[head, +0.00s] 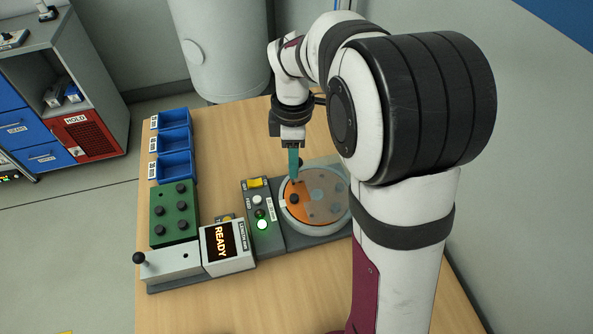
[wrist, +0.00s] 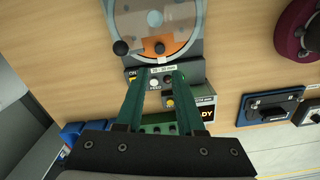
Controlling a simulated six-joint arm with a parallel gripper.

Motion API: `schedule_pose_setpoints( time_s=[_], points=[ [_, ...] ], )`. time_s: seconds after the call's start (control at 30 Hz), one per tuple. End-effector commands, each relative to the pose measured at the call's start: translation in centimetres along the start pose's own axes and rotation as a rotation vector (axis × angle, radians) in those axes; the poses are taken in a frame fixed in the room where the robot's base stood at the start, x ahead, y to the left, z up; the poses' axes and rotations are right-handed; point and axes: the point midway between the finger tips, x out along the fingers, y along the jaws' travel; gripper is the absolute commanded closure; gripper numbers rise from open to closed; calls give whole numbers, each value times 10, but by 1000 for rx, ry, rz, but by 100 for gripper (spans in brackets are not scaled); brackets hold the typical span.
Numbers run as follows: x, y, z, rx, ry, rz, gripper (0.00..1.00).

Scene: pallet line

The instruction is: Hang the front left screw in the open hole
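The green block (head: 174,237) holds several black-headed screws on the left of the table; its front left screw (head: 158,229) sits in it. The round turntable (head: 323,228) carries an orange plate (head: 308,190), partly under a clear grey cover. A black round head (head: 294,198) shows on the orange part. In the wrist view, a dark spot (wrist: 160,48) lies on the orange and a black ball-like head (wrist: 120,47) at the rim; I cannot tell which is an open hole. My gripper (wrist: 161,75) has green fingers apart, empty, above the turntable's near side.
A control panel (head: 249,191) with buttons and a lit green lamp adjoins the turntable. A READY display (head: 227,247) and a grey box with a black-knobbed lever (head: 165,264) stand at the front. Blue bins (head: 174,142) stand behind the green block. My arm hides the turntable's right side.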

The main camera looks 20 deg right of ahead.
Motion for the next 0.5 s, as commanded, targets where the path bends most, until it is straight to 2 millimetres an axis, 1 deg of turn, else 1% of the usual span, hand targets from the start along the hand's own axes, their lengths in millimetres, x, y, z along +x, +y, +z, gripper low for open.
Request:
schedule_pose_setpoints(
  time_s=[0.07, 0.13, 0.17, 0.2, 0.27, 0.3, 0.4, 0.5],
  points=[
    [-3, -2, 0, 11, 1, 1, 63],
    [-13, -19, 1, 128, 10, -1, 63],
    [-21, -34, 2, 232, 18, -5, 63],
    [-33, -60, 4, 411, 32, -14, 63],
    [-45, -107, 8, 723, 49, -39, 63],
    [-50, -137, 11, 930, 58, -60, 63],
    [-48, -202, 16, 1380, 64, -116, 63],
    [-40, -241, 19, 1667, 56, -160, 63]
  ],
)
